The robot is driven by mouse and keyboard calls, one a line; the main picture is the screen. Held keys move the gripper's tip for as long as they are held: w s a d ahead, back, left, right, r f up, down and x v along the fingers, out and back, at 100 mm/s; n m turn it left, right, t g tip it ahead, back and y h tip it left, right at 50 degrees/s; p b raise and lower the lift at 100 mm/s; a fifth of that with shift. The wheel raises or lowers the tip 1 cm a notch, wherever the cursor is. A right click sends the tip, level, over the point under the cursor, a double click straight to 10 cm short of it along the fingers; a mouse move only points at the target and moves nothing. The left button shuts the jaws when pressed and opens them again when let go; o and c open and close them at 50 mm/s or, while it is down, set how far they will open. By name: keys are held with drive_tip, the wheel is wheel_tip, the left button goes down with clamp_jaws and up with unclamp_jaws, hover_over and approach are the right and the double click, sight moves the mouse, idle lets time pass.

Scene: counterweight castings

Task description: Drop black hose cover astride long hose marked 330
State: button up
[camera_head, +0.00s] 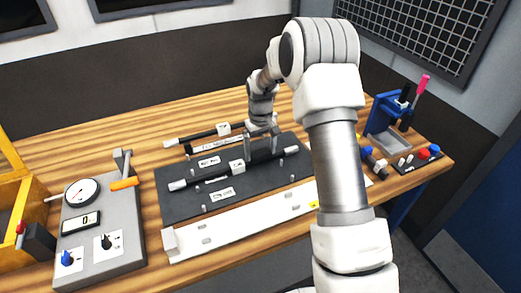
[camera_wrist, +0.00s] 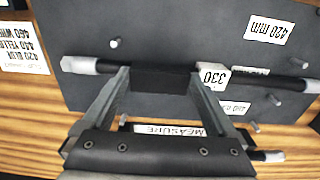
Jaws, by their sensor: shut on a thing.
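The long hose marked 330 (camera_wrist: 265,80) is black with pale end fittings and a white 330 tag (camera_wrist: 213,75). It lies across the dark board (camera_head: 183,207), and its tag also shows in the head view (camera_head: 236,166). My gripper (camera_wrist: 160,82) is shut on the black hose cover (camera_wrist: 160,77), a dark block between its fingers. The cover lies over the hose's line, left of the tag in the wrist view. I cannot tell whether it touches the hose or is held just above. In the head view my gripper (camera_head: 261,142) is low over the board.
Small pegs stand on the board, one near the 420 mm label (camera_wrist: 268,28). Another hose (camera_head: 197,135) lies behind the board. A white rail (camera_head: 240,224) lies in front. A grey gauge panel (camera_head: 100,220) is left; a blue tool stand (camera_head: 382,112) is right.

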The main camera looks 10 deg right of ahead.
drive_tip(key=shift+f+b, duration=0.4)
drive_tip(key=shift+f, duration=0.2)
drive_tip(key=o, duration=0.6)
drive_tip(key=shift+r, duration=0.15)
drive_tip(key=shift+r+p, duration=2.1)
drive_tip(key=shift+r, duration=1.3)
drive_tip(key=shift+r, duration=0.1)
drive_tip(key=s+r+t, duration=0.1)
drive_tip(key=s+r, duration=0.6)
drive_tip(key=r, duration=0.3)
drive_tip(key=s+r+t, duration=0.2)
drive_tip(key=s+r, duration=0.4)
drive_tip(key=r, duration=0.3)
drive_tip(key=s+r+m+t, duration=0.2)
drive_tip(key=s+r, duration=0.1)
drive_tip(key=s, duration=1.6)
drive_tip(key=shift+s+r+t, duration=0.3)
drive_tip(key=shift+s+r, duration=0.05)
